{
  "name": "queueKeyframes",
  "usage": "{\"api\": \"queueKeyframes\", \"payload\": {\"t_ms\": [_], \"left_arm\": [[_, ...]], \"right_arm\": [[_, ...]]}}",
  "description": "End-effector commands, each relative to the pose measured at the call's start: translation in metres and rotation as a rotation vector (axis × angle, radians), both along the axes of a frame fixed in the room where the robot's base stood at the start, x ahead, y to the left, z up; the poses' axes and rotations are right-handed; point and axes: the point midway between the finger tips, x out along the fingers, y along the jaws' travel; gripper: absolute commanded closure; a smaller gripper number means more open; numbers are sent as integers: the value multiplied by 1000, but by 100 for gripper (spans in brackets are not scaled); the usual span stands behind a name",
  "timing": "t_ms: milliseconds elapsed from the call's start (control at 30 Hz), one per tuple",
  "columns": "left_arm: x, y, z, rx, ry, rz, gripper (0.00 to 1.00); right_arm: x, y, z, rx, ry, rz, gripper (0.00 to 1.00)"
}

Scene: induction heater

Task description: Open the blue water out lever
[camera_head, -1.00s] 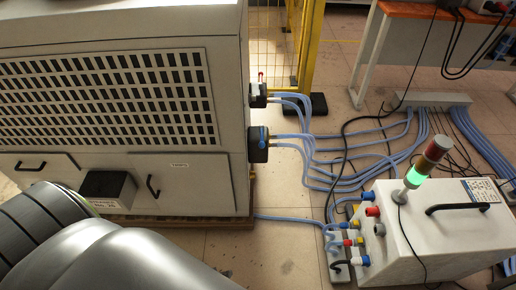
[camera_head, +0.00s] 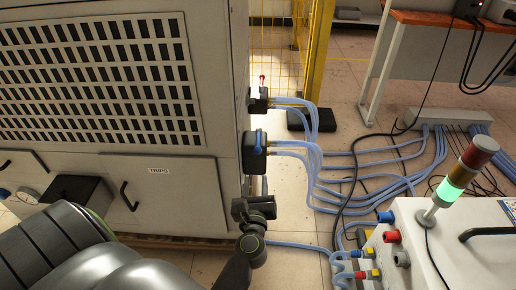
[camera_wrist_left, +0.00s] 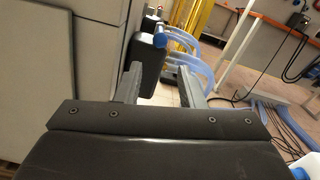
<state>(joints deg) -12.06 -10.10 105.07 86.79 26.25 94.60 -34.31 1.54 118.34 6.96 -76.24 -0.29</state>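The blue lever (camera_head: 259,139) sits on the outer side of a black manifold block (camera_head: 251,162) on the side of the large grey cabinet. In the left wrist view the blue lever (camera_wrist_left: 160,36) shows upright on the black block (camera_wrist_left: 149,66), beyond my fingers. My left gripper (camera_head: 254,208) is below the block, near the cabinet's right corner, apart from the lever. In the left wrist view my left gripper (camera_wrist_left: 161,84) is open, with nothing between its two fingers. My right gripper is in neither view.
A red lever (camera_head: 263,79) sits on another block above and behind. Blue hoses (camera_head: 300,150) run from both blocks to the floor. A white box with a signal tower (camera_head: 462,172) stands at right. A yellow fence (camera_head: 313,60) stands behind.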

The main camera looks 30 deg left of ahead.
Motion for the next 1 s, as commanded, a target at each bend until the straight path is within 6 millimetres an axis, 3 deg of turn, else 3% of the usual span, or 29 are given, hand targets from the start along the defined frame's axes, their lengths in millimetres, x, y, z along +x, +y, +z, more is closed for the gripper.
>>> {"api": "queueKeyframes", "payload": {"t_ms": [700,1000], "left_arm": [[121,74,1,9,4,-3,65],[142,87,0,7,5,-3,65]], "right_arm": [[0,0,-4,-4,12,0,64],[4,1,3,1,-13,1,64]]}}
